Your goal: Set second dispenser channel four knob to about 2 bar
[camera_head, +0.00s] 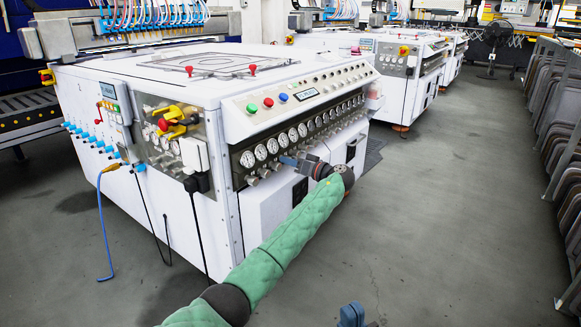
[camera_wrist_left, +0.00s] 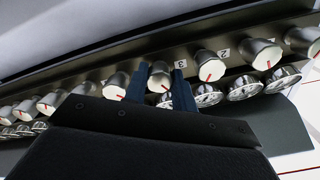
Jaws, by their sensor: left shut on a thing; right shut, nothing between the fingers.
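My left gripper (camera_head: 287,160) reaches the front panel of the white machine, at the row of gauges and knobs. In the left wrist view its two dark blue fingers (camera_wrist_left: 159,88) are shut on a silver knob (camera_wrist_left: 160,76) with a red pointer mark on its pale face. A small label reading 3 (camera_wrist_left: 180,64) sits just right of this knob; I cannot tell which knob it belongs to. The gauge below the held knob is partly hidden by the fingers, and its reading is too small to tell. My right gripper (camera_head: 352,315) is at the bottom edge, shut and empty.
Similar knobs with red marks (camera_wrist_left: 208,66) and gauges (camera_wrist_left: 244,87) stand close on both sides of the held knob. Above the panel are green, red and blue buttons and a small display (camera_head: 307,93). The grey floor (camera_head: 440,230) to the right is clear.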

